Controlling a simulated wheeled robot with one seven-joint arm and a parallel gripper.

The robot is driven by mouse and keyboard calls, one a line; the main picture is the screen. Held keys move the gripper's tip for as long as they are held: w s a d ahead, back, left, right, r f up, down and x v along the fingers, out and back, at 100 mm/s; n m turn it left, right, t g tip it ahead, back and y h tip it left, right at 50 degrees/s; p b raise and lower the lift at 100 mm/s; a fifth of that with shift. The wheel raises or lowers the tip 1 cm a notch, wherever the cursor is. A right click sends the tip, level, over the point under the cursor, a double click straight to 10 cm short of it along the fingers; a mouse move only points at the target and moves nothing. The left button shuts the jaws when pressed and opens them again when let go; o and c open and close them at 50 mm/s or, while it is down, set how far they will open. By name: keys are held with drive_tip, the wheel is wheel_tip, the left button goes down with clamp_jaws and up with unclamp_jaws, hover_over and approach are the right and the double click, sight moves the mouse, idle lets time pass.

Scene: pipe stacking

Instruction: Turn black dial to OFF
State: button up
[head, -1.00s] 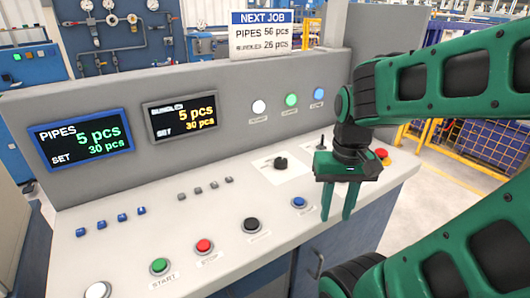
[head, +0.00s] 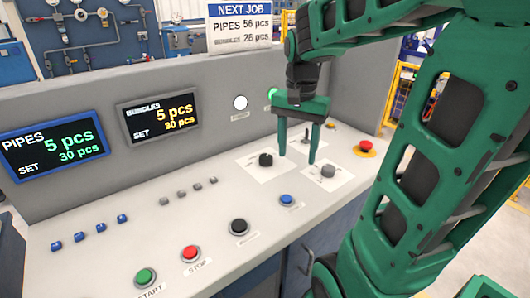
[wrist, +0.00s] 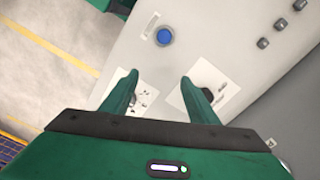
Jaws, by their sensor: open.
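The black dial (head: 265,160) sits on a white label plate on the sloped panel in the head view. In the wrist view the black dial (wrist: 207,95) is partly hidden behind the right finger. My gripper (head: 297,160) points down with its fingers apart and nothing between them. In the head view its tips appear between the black dial and a grey dial (head: 328,171). In the wrist view my gripper (wrist: 158,74) spans the space between the two plates. I cannot tell whether a finger touches either dial. The dial's markings are too small to read.
A red emergency button (head: 366,146) is right of the dials. A blue button (head: 287,200), a black button (head: 239,227), a red stop button (head: 190,253) and a green start button (head: 145,276) line the front. A raised back wall with a pipes display (head: 60,148) stands behind.

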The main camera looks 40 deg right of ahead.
sight(266, 156)
drive_tip(key=w+r+m, duration=0.2)
drive_tip(key=w+m, duration=0.4)
drive_tip(key=w, duration=0.9)
drive_tip(key=f, duration=1.1)
drive_tip(key=shift+s+d, duration=0.2)
drive_tip(key=shift+d, duration=0.1)
drive_tip(key=shift+c, duration=0.6)
drive_tip(key=c, duration=0.9)
drive_tip(key=shift+d, duration=0.3)
drive_tip(key=shift+a+n, duration=0.25)
drive_tip(key=shift+n, duration=0.05)
